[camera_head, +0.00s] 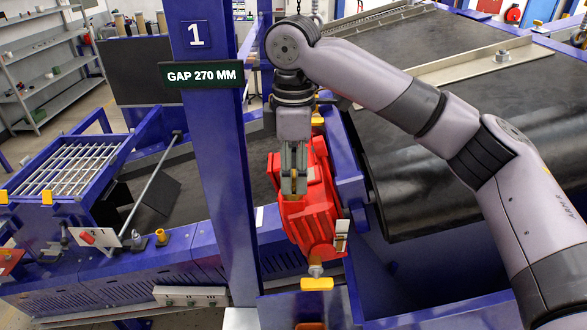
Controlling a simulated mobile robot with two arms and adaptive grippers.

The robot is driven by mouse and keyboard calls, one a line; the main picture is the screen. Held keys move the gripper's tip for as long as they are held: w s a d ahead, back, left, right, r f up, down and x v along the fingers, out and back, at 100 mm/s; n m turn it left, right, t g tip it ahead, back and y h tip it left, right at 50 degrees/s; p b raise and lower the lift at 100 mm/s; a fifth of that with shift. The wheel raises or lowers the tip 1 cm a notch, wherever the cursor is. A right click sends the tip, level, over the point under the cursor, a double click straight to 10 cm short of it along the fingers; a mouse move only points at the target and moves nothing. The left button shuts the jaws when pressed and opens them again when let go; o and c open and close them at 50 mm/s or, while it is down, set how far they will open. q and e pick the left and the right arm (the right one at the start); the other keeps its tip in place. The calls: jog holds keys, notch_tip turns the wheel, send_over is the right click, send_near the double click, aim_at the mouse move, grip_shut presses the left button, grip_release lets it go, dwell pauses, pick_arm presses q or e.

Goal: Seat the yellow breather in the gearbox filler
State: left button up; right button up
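The red gearbox (322,215) stands in the middle, tilted in the picture, behind and below my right gripper. My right gripper (293,190) points down in front of its upper left part, with its fingers close together. A dull yellow-brown patch shows between the fingertips; I cannot tell whether it is a held part or something behind. The gearbox filler is not clearly visible. A small yellow fitting (162,237), which looks like the breather, stands upright on the blue frame at the left, apart from the gripper. My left gripper is not in view.
A blue post (212,150) with a gap sign (202,75) rises just left of my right gripper. A grey fitting (138,240) stands beside the yellow one. A grating (70,170) lies at the left. A black belt (450,150) fills the right, under my arm.

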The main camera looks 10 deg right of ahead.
aim_at(293, 172)
jog(key=shift+o, duration=0.5)
jog(key=shift+r, duration=0.15)
notch_tip(293, 172, up, 12)
jog(key=shift+o, duration=0.4)
jog(key=o, duration=1)
jog(key=shift+c, duration=0.2)
